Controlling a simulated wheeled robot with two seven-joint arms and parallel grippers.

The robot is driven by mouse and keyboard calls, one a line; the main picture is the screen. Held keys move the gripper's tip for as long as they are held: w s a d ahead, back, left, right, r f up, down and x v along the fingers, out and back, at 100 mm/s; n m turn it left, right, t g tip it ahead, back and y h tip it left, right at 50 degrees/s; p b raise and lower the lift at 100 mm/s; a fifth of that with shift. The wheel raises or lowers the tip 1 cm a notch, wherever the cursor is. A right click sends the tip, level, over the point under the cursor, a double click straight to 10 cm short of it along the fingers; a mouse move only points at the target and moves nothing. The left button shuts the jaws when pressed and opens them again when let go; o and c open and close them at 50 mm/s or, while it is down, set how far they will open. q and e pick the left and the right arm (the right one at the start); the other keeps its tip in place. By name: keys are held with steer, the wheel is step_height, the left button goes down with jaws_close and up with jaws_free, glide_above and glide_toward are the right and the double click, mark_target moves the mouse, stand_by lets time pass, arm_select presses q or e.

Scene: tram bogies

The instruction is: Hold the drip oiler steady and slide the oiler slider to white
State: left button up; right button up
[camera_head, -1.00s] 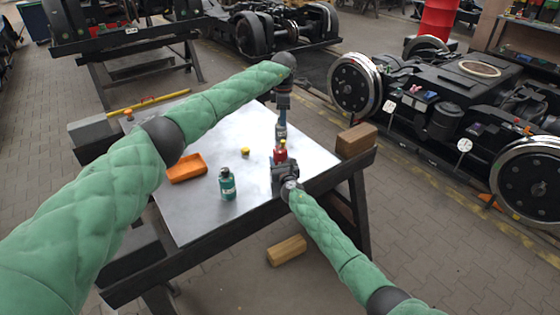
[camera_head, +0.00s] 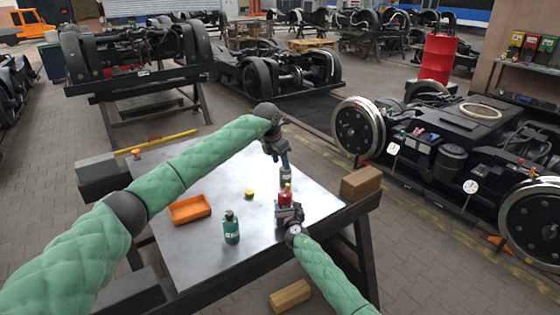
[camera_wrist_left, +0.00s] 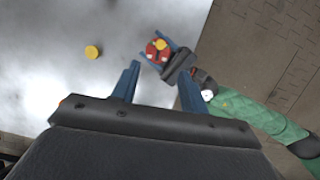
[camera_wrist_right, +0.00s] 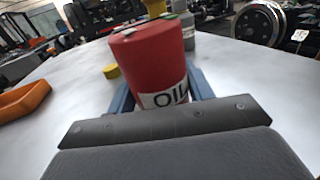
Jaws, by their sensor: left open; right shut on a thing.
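The drip oiler is a red can (camera_wrist_right: 150,62) with a white "OIL" label. It stands upright on the metal table, and it also shows in the head view (camera_head: 285,198). My right gripper (camera_head: 289,212) is shut around its body, with blue fingers on both sides in the left wrist view. Coloured patches and a yellow part (camera_wrist_right: 155,7) show on the oiler's top; the slider's setting is too small to tell. My left gripper (camera_wrist_left: 158,88) is open and empty, above and beyond the oiler, its fingers tilted downward and apart from it.
On the table (camera_head: 185,245) are an orange tray (camera_head: 190,210), a teal bottle (camera_head: 231,228) and a small yellow cap (camera_head: 249,194). A wooden block (camera_head: 361,182) sits at the right edge. The table's middle is mostly clear.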

mark_target(288, 184)
arm_select(q)
steer(key=x, duration=1.2)
jaws_close()
